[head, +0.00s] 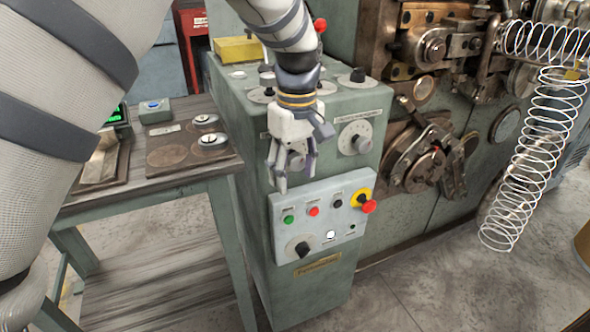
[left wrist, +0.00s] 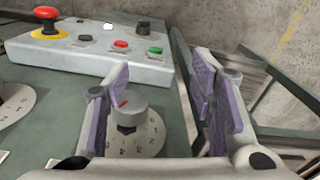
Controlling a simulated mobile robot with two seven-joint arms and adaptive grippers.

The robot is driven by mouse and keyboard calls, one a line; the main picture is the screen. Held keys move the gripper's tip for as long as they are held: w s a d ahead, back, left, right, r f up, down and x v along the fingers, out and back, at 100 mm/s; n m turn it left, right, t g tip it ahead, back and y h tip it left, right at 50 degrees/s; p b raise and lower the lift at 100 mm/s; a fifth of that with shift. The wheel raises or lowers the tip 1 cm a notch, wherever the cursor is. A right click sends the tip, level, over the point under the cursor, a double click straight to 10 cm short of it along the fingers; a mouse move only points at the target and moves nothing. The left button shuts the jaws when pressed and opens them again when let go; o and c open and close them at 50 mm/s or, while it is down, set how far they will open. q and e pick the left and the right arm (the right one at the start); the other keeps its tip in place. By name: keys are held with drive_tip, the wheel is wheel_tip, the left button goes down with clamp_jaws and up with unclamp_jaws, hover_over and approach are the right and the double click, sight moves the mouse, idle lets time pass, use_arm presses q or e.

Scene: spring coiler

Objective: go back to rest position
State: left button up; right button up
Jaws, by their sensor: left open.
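My left gripper (head: 293,166) is in the middle of the head view, above and left of the control box's button panel (head: 318,218). In the left wrist view its two purple-padded fingers (left wrist: 167,105) stand apart with nothing held between them. A grey dial knob (left wrist: 128,108) on a white numbered plate shows behind the left finger. The panel carries a green button (head: 288,218), a red button (head: 313,211), a black button (head: 338,203) and a red emergency stop (head: 368,206) on a yellow ring. My right gripper is in neither view.
A work table (head: 150,185) with round plates and a small grey box (head: 154,111) stands left of the control box. The spring machine (head: 425,150) is at the right, with a wire spring (head: 535,160) hanging down. Concrete floor (head: 400,290) shows in front.

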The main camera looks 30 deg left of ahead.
use_arm(q)
drive_tip(key=s+f+m+g, duration=0.1)
drive_tip(key=s+f+m, duration=0.2)
drive_tip(key=s+f, duration=0.55)
drive_tip(key=s+f+m, duration=0.2)
drive_tip(key=s+f, duration=0.3)
drive_tip(key=f, duration=0.7)
drive_tip(key=s+d+f+m, duration=0.1)
drive_tip(key=s+f+m, duration=0.2)
drive_tip(key=s, duration=0.8)
drive_tip(key=s+d+f+m, duration=0.1)
drive_tip(key=s+f+m, duration=0.2)
drive_tip(key=s, duration=0.9)
drive_tip(key=shift+s+f+m+g, duration=0.15)
drive_tip(key=shift+s+m+g, duration=0.15)
drive_tip(key=shift+m, duration=0.4)
